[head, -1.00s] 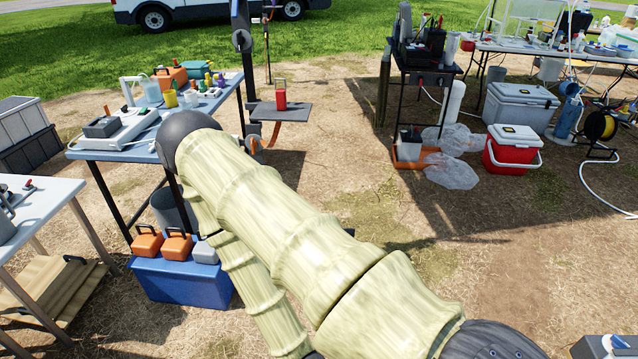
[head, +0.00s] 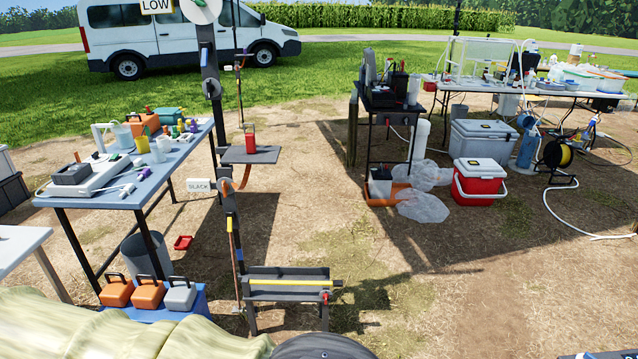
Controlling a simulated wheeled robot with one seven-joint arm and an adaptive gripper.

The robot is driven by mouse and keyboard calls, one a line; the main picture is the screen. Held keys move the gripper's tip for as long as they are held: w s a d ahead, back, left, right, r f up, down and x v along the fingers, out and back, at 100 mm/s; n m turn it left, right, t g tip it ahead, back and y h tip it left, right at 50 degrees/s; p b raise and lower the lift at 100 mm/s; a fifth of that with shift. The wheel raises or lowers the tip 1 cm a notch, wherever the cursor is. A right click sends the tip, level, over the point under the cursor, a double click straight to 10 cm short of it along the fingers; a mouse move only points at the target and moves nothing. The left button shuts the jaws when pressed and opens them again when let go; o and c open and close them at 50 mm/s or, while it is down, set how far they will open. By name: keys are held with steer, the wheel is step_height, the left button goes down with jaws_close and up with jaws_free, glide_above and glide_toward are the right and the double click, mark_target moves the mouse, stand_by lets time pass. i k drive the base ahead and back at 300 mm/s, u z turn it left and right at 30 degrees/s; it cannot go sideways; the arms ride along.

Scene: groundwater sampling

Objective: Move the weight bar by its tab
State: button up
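A low dark stand (head: 285,272) stands on the ground just beyond my arm. My arm crosses the bottom left of the head view, and my gripper is not in view.
A dark post with a LOW sign (head: 157,6), a SLACK sign (head: 199,185) and a small shelf (head: 265,154) rises behind the stand. Orange and grey handled blocks (head: 149,294) sit on a blue box at left. A crowded table (head: 60,203) stands behind. Ground right of the stand is clear.

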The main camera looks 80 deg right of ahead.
mark_target(336, 283)
steer(key=k, duration=1.15)
steer(key=z, duration=2.5)
steer(key=i, duration=1.1)
steer(key=u, duration=0.25)
